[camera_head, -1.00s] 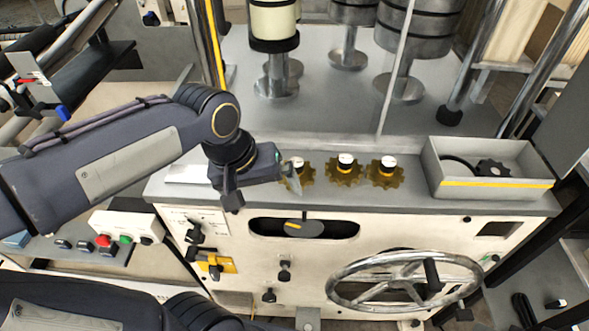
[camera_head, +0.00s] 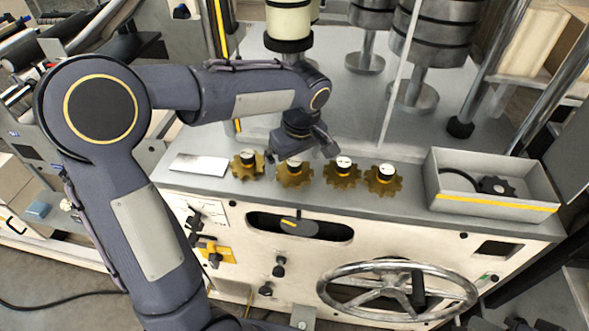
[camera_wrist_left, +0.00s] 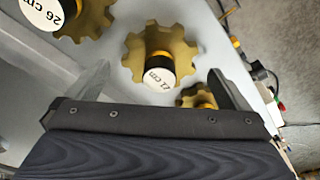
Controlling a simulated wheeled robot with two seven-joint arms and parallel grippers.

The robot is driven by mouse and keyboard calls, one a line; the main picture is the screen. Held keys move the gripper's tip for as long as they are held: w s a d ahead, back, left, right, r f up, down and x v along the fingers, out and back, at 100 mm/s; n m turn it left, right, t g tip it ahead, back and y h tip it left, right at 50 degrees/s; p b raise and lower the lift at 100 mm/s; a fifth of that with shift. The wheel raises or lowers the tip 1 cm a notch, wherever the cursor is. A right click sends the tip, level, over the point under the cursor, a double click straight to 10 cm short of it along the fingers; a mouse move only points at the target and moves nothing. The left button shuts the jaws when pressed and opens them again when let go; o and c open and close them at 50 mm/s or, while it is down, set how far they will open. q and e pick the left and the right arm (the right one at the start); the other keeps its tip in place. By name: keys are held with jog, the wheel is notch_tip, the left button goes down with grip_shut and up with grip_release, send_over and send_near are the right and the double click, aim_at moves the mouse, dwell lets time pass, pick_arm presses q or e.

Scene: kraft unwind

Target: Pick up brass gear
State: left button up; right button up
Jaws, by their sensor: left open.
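Several brass gears with black hubs and white-topped caps stand in a row on the grey machine top: the leftmost (camera_head: 248,172), the second (camera_head: 292,178), the third (camera_head: 342,180) and the rightmost (camera_head: 383,184). My left gripper (camera_head: 328,147) is open and empty, just behind the middle of the row. In the left wrist view one brass gear (camera_wrist_left: 185,52) shows between the spread fingers (camera_wrist_left: 158,70), apart from them. A gear labelled "26 cm" (camera_wrist_left: 90,22) is at top left, and another gear (camera_wrist_left: 190,95) is partly hidden by the right finger. My right gripper is out of view.
A grey tray (camera_head: 445,200) with a yellow stripe and a dark gear (camera_head: 495,186) in it stands right of the row. A flat white card (camera_head: 199,165) lies at the left. Upright rollers and a thin pole stand behind. A handwheel (camera_head: 397,291) is on the front.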

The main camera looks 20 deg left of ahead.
pick_arm(q)
notch_tip(320, 180, down, 2)
jog(key=shift+w+a, duration=0.1)
jog(key=shift+w, duration=0.05)
jog(key=shift+r, duration=0.1)
jog(key=c, duration=1.2)
